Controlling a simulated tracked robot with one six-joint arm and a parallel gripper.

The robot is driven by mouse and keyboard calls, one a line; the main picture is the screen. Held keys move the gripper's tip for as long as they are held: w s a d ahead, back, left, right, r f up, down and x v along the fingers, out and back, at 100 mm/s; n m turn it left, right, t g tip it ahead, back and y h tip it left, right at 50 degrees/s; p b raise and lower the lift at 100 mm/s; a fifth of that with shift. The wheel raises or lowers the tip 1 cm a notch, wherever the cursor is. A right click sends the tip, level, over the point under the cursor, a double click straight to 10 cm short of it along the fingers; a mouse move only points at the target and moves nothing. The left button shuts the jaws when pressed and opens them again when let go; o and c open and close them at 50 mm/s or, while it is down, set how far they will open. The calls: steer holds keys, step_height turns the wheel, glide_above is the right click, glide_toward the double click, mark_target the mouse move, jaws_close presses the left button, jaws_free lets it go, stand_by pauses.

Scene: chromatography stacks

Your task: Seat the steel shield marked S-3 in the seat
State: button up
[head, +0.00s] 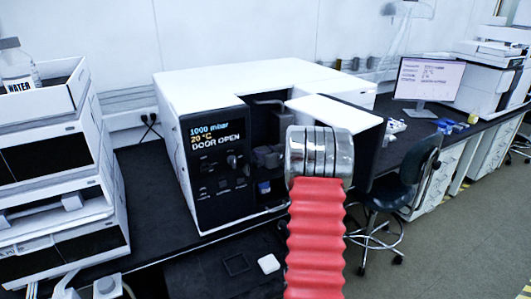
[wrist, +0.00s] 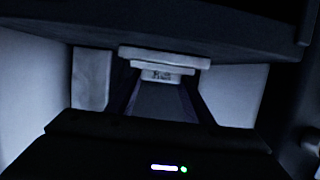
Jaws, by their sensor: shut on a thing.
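In the wrist view my gripper (wrist: 161,92) points away between two dark fingers. It is shut on a pale grey stepped piece (wrist: 165,58), which I take to be the steel shield. Its small label is too blurred and dark to read, so I cannot confirm S-3. In the head view my arm's shiny wrist stands before the open doorway of the white instrument (head: 262,78). It hides the fingers, the held piece and part of the opening. I cannot make out the seat in either view.
The instrument's dark panel (head: 217,165) reads 1000 mbar, 20 °C, DOOR OPEN. Its white-topped door (head: 335,110) stands right of the opening. Stacked white modules (head: 60,165) stand at left. A small white block (head: 269,263) lies on the bench in front. A chair (head: 400,182) stands at right.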

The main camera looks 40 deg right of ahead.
steer(key=o, duration=1.3)
steer(key=shift+s, duration=0.15)
steer(key=v, duration=1.3)
steer(key=shift+s, duration=0.2)
